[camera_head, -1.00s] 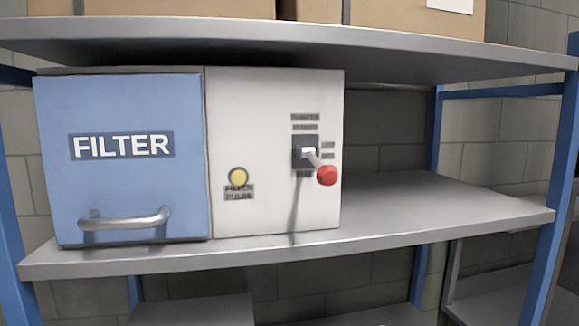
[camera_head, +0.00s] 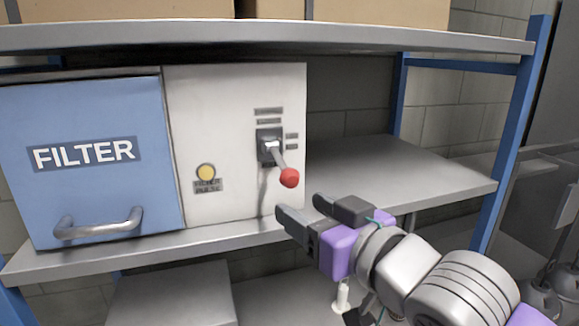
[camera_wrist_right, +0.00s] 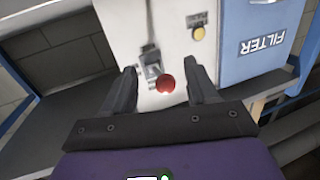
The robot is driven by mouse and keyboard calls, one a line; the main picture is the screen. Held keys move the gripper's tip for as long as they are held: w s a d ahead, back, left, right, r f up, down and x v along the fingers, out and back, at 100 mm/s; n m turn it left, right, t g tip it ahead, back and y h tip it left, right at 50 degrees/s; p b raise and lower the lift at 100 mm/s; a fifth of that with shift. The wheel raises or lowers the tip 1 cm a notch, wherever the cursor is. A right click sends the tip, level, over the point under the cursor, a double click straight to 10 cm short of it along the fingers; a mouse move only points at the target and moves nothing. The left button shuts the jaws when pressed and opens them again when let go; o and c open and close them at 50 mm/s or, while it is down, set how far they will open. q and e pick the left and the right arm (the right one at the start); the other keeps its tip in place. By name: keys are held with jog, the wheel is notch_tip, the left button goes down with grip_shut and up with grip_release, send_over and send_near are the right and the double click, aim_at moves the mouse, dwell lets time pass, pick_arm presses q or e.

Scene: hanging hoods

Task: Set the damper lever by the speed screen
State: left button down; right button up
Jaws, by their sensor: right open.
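The damper lever (camera_head: 281,161) sticks out of a dark slot plate on the white panel (camera_head: 225,110) and slants down to a red knob (camera_head: 289,178). The small labels around it are too blurred to read. No speed screen can be made out. My right gripper (camera_head: 300,207) is open and empty, just below and in front of the knob in the head view. In the right wrist view the red knob (camera_wrist_right: 166,84) shows between the two open fingers (camera_wrist_right: 163,88), with the slot plate beyond it. I cannot tell any contact. My left gripper is not in view.
A blue FILTER door (camera_head: 90,165) with a metal handle (camera_head: 98,224) is left of the panel. A yellow button (camera_head: 206,172) sits on the panel. The grey shelf (camera_head: 420,180) is clear to the right; an upper shelf (camera_head: 300,38) bearing boxes hangs above. A blue post (camera_head: 515,130) stands right.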

aim_at(296, 181)
jog(key=shift+t, duration=0.4)
jog(key=s+r, duration=0.1)
jog(key=s+d+r, duration=0.1)
jog(key=r, duration=0.1)
jog(key=shift+d+r, duration=0.1)
jog(key=shift+r, duration=0.15)
jog(key=p+x, duration=0.2)
jog(key=x, duration=0.5)
jog(key=shift+w, duration=0.1)
grip_shut()
